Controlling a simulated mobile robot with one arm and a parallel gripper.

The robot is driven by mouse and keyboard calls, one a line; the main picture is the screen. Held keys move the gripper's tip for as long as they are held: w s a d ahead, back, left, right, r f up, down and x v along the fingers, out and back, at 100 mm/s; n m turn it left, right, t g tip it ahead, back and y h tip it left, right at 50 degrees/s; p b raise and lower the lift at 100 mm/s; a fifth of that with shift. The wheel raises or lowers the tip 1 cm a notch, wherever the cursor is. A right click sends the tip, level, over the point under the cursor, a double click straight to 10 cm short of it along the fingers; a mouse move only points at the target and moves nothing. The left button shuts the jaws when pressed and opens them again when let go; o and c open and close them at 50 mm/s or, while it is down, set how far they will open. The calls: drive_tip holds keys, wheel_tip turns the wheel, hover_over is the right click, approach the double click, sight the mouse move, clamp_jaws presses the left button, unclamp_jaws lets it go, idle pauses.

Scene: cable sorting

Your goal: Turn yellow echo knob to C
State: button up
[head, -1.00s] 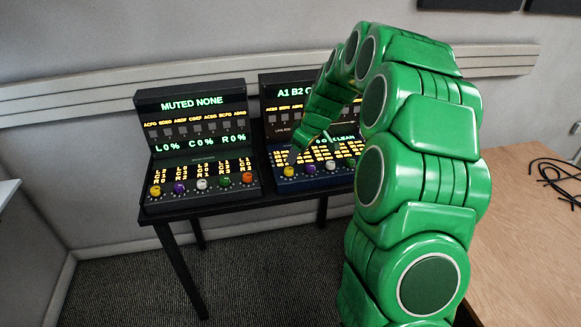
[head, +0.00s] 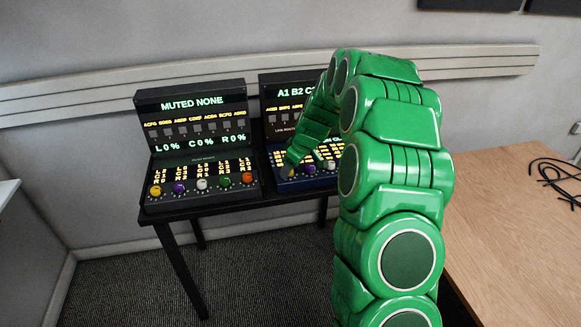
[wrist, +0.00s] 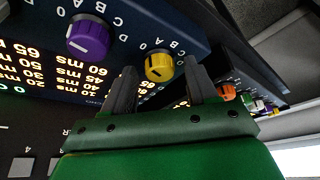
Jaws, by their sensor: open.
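The yellow echo knob (wrist: 159,67) is on the blue front panel of the right-hand console, with letters D, C, B and A around it. I cannot tell which letter its mark points to. My gripper (wrist: 160,78) is open, with one finger on each side of the yellow knob in the wrist view; I cannot tell whether they touch it. In the head view my gripper (head: 290,164) is down at the lower left of that console (head: 318,181), and it mostly covers the yellow knob.
A purple knob (wrist: 88,38) is beside the yellow one. An orange knob (wrist: 227,93) belongs to the left console (head: 196,150), close beside. Both consoles stand on a dark table (head: 205,212) against the wall. A wooden table (head: 510,220) with black cables (head: 560,172) is at right.

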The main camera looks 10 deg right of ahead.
drive_tip(key=shift+c, duration=0.5)
drive_tip(key=c, duration=0.9)
drive_tip(key=shift+m, duration=0.3)
drive_tip(key=m, duration=0.2)
drive_tip(key=m+t+h, duration=0.1)
drive_tip(key=m, duration=0.1)
drive_tip(key=shift+s+a+h, duration=0.1)
drive_tip(key=shift+a+h, duration=0.05)
drive_tip(key=shift+h, duration=0.15)
drive_tip(key=m+h, duration=0.2)
drive_tip(key=m, duration=0.3)
drive_tip(key=shift+a+m, duration=0.1)
drive_tip(key=shift+m, duration=0.3)
drive_tip(key=m+h, duration=0.1)
drive_tip(key=m, duration=0.2)
drive_tip(key=m+h, duration=0.1)
drive_tip(key=m, duration=0.2)
drive_tip(key=shift+a+g, duration=0.15)
drive_tip(key=shift+g, duration=0.15)
drive_tip(key=shift+w+a+m+g+h, duration=0.1)
drive_tip(key=shift+m+g+h, duration=0.3)
drive_tip(key=shift+m, duration=0.85)
drive_tip(key=shift+w+a+m+g+h, duration=0.1)
drive_tip(key=shift+m+g+h, duration=0.25)
drive_tip(key=shift+m, duration=0.9)
drive_tip(key=shift+d, duration=0.1)
drive_tip(key=shift+c, duration=0.2)
